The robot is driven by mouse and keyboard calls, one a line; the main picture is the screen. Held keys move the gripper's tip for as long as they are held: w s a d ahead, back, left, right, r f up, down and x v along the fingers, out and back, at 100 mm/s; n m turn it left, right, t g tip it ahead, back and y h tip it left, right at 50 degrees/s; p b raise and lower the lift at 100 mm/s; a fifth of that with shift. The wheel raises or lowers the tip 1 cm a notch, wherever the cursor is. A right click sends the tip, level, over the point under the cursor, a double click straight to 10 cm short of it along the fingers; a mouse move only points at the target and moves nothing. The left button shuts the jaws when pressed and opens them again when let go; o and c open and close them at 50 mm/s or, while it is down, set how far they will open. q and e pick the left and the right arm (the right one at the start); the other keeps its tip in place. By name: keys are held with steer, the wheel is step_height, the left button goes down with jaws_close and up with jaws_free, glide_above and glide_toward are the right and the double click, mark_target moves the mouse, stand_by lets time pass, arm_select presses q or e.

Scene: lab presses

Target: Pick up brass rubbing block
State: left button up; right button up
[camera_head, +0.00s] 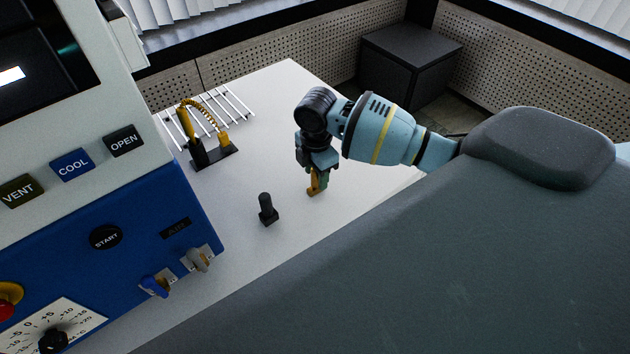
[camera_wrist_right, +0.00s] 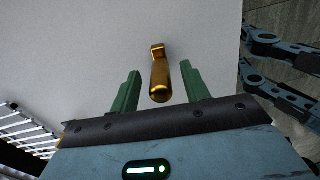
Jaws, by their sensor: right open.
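The brass rubbing block (camera_wrist_right: 159,78) is a golden, rounded bar with a small squared end. In the right wrist view it lies between the two green fingers of my right gripper (camera_wrist_right: 160,88), with a gap on both sides. In the head view the block (camera_head: 313,183) shows as a golden piece at the fingertips of my right gripper (camera_head: 318,186), low over the white table. My right gripper is open and points down around the block. The fingers partly hide the block in the head view. My left gripper is not in view.
A black upright piece (camera_head: 267,208) stands on the white table (camera_head: 268,95) left of my gripper. A black stand with a yellow tool and coiled cord (camera_head: 213,155) is behind it, by a white wire rack (camera_head: 240,104). A blue-and-white press (camera_head: 130,235) fills the left.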

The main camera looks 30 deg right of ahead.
steer(key=shift+f, duration=0.45)
jaws_close()
steer(key=shift+r, duration=0.15)
